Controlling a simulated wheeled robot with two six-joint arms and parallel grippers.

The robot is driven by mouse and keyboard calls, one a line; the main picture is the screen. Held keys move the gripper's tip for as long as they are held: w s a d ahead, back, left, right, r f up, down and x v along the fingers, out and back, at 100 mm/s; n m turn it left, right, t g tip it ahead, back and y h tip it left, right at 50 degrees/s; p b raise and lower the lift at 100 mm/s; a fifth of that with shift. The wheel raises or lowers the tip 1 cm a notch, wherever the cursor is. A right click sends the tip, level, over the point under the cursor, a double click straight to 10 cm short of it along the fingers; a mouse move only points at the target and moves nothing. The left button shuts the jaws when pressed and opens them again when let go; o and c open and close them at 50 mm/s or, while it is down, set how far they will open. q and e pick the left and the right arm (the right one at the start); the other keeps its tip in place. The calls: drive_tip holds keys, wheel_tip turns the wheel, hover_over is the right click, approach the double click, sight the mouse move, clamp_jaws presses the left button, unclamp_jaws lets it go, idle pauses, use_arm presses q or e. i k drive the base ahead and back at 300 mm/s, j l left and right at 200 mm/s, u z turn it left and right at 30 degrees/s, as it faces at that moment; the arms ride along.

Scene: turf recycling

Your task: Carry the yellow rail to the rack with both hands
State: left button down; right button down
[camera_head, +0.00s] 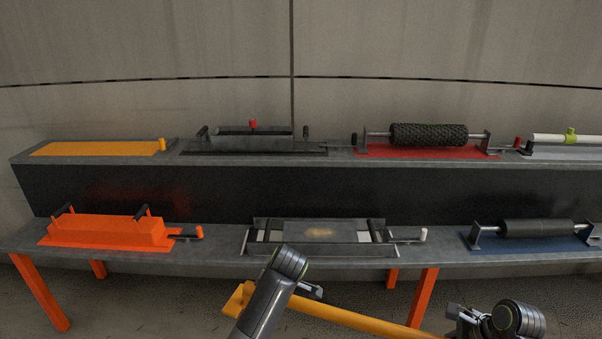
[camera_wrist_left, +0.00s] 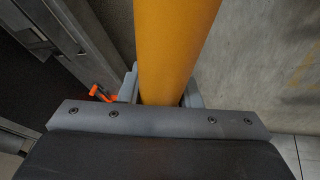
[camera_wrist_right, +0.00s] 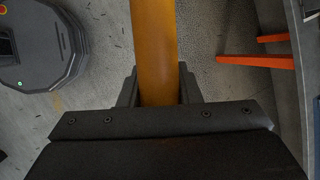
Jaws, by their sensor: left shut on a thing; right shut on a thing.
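The yellow rail (camera_head: 365,322) is held in front of the rack, below the lower shelf's front edge in the head view. Its left end has a wider yellow block. The rack (camera_head: 150,262) has two grey shelves and orange legs. A flat yellow mat (camera_head: 95,149) lies bare at the upper shelf's left end, with a yellow peg (camera_head: 162,144) beside it. My left gripper (camera_head: 310,291) is shut on the rail, whose shaft (camera_wrist_left: 175,50) runs between its fingers. My right gripper (camera_head: 462,322) is shut on the rail nearer its right end, and the shaft (camera_wrist_right: 154,50) fills its jaws.
The lower shelf holds an orange block (camera_head: 105,230), a grey tray (camera_head: 325,232) and a dark roller (camera_head: 535,229). The upper shelf holds a black trough (camera_head: 250,138), a treaded roller (camera_head: 429,134) and a white tube (camera_head: 560,139). A dark round machine (camera_wrist_right: 40,50) stands on the floor.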

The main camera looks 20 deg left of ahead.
sight(98, 148)
drive_tip(key=j+u, duration=0.15)
drive_tip(key=u, duration=0.2)
drive_tip(key=j+u, duration=0.15)
drive_tip(key=u, duration=0.15)
drive_tip(key=i+j, duration=0.15)
drive_tip(key=j, duration=0.4)
drive_tip(key=i+j, duration=0.15)
drive_tip(key=j, duration=0.4)
drive_tip(key=i+j, duration=0.15)
drive_tip(key=j, duration=0.4)
drive_tip(key=i+j, duration=0.15)
drive_tip(key=j, duration=0.4)
drive_tip(key=i+j, duration=0.15)
drive_tip(key=j, duration=0.4)
drive_tip(key=i+j, duration=0.15)
drive_tip(key=j, duration=0.4)
drive_tip(key=i+j, duration=0.15)
drive_tip(key=j, duration=0.4)
drive_tip(key=i+j, duration=0.15)
drive_tip(key=j, duration=0.4)
